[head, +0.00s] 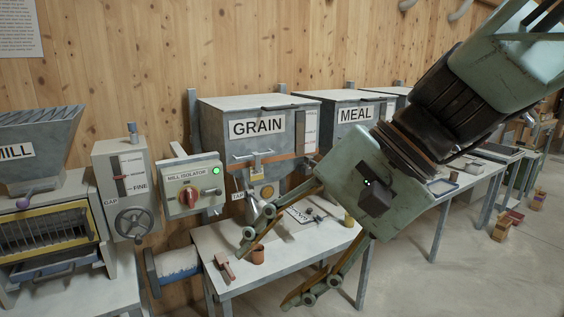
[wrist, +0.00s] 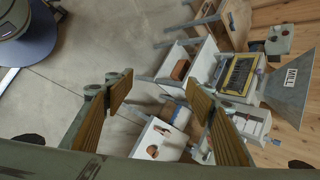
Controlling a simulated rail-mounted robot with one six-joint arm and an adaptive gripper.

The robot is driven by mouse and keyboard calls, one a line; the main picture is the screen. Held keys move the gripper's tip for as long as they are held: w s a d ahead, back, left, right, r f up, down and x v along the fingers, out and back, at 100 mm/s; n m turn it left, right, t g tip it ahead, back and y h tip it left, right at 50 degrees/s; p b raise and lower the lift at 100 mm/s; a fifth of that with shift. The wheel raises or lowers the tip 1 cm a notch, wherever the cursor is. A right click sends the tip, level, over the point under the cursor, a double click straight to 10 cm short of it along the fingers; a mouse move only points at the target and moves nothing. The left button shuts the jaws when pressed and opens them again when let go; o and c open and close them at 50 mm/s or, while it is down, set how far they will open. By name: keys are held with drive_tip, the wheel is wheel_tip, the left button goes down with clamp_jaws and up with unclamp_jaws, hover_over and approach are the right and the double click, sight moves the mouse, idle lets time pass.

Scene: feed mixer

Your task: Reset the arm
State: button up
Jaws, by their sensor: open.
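My gripper (head: 264,278) is open and empty in the head view, at the end of my arm, which reaches in from the upper right. Its two fingers are spread wide and point to the lower left, in front of the white table (head: 215,240). In the wrist view my gripper (wrist: 158,92) shows its two brown-padded fingers apart with nothing between them. Below and beyond them lie the floor and the tables, seen tilted. My gripper hides part of the white table and the table legs.
The grain bin (head: 225,150) and meal bin (head: 343,100) stand along the wooden wall. The mill isolator (head: 180,178) has a red knob and a lit green lamp. The mill hopper (head: 30,165) is at the left. A brown scoop (head: 225,266) and small cup (head: 258,255) sit on the table.

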drive_tip(key=s+d+n+t+h, duration=0.1)
drive_tip(key=s+d+h, duration=0.3)
drive_tip(key=d, duration=0.7)
drive_tip(key=s+d+f+n+t+h, duration=0.1)
drive_tip(key=s+d+n+t+h, duration=0.1)
drive_tip(key=s+d, duration=0.5)
drive_tip(key=d+n+h, duration=0.1)
drive_tip(key=d+n, duration=0.1)
drive_tip(key=d, duration=0.2)
drive_tip(key=shift+s+f+h, duration=0.15)
drive_tip(key=shift+f+h, duration=0.15)
drive_tip(key=shift+h, duration=0.1)
